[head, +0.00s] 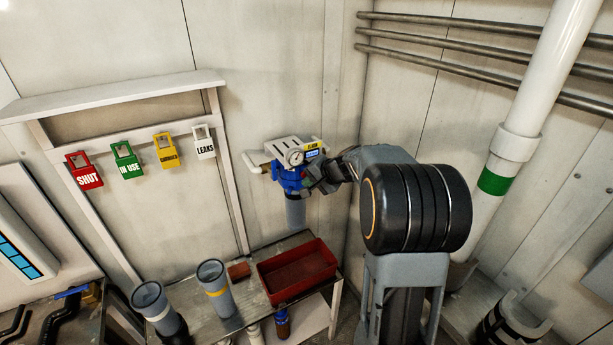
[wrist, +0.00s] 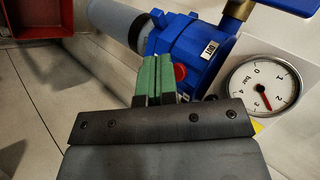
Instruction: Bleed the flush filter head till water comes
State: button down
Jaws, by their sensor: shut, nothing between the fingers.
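The flush filter head (head: 289,176) is a blue body on the back wall with a grey filter bowl (head: 296,211) below it. In the wrist view the blue filter head (wrist: 190,38) has a label plate reading like "OUT", partly turned. A red button-like part (wrist: 180,73) on it shows just beside my fingers. The round gauge (wrist: 263,87) is marked in bar, its red needle between 2 and 3. My gripper (wrist: 157,78) is shut with its green fingertips together, in front of the blue head near the red part. I cannot tell whether they touch. No water is visible.
A red tray (head: 297,273) stands on the bench below the filter. Grey cups (head: 215,288) stand left of it. Coloured tags (head: 126,160) hang on the left wall frame. A white pipe (head: 515,145) with a green band stands at right.

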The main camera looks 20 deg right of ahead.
jog(key=shift+w+a+r, duration=0.15)
jog(key=shift+w+r, duration=0.2)
jog(key=shift+r, duration=0.3)
dwell(0.5)
jog(key=shift+w, duration=0.1)
dwell(4.4)
jog(key=shift+w+f+b, duration=0.25)
jog(key=shift+f+b, duration=0.1)
jog(key=shift+b, duration=0.05)
jog(key=s+b, duration=0.1)
jog(key=s, duration=0.2)
jog(key=s+d+b, duration=0.1)
jog(key=s, duration=0.1)
jog(key=shift+s+f+b, duration=0.15)
jog(key=shift+s+b, duration=0.05)
jog(key=shift+b, duration=0.1)
